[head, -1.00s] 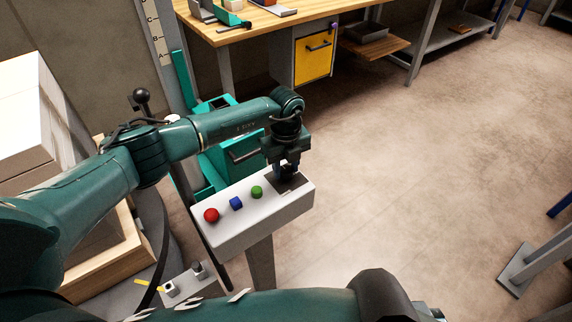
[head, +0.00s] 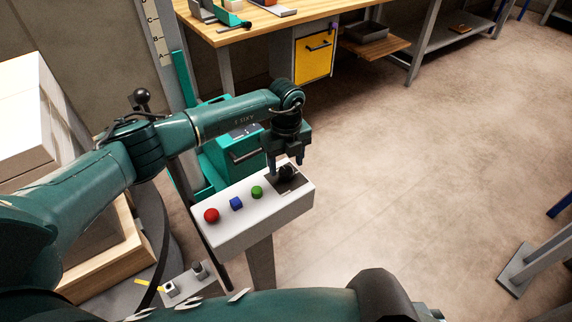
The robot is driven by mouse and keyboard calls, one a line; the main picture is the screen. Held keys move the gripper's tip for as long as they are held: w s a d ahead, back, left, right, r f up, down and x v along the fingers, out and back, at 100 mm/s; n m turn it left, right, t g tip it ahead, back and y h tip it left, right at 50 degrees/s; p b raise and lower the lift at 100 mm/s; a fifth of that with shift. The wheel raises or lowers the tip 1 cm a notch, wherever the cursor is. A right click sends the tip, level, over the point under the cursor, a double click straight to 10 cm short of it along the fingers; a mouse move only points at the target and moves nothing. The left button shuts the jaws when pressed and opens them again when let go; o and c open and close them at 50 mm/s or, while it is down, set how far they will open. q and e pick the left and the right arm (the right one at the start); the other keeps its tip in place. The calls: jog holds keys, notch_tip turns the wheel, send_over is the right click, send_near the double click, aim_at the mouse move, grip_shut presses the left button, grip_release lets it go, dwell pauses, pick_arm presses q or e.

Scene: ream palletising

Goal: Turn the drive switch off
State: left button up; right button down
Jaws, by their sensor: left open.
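The white control box (head: 255,222) stands on a post in the middle of the head view. On its top are a red button (head: 211,215), a blue button (head: 236,203), a green button (head: 257,192) and, at the right end, a black rotary switch (head: 287,174) on a dark plate. My left gripper (head: 285,168) points down just above the switch, its fingers open. The fingers partly hide the switch, and I cannot tell whether they touch it. Which way the switch is set is not clear. My right gripper cannot be made out.
A teal machine (head: 225,160) stands behind the box. A wooden workbench (head: 260,22) with a yellow-fronted cabinet (head: 314,60) is at the back. White reams or boxes (head: 30,110) are stacked at the left.

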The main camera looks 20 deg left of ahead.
aim_at(286, 170)
pick_arm(q)
notch_tip(286, 170, up, 11)
jog(key=shift+r, duration=0.15)
dwell(0.5)
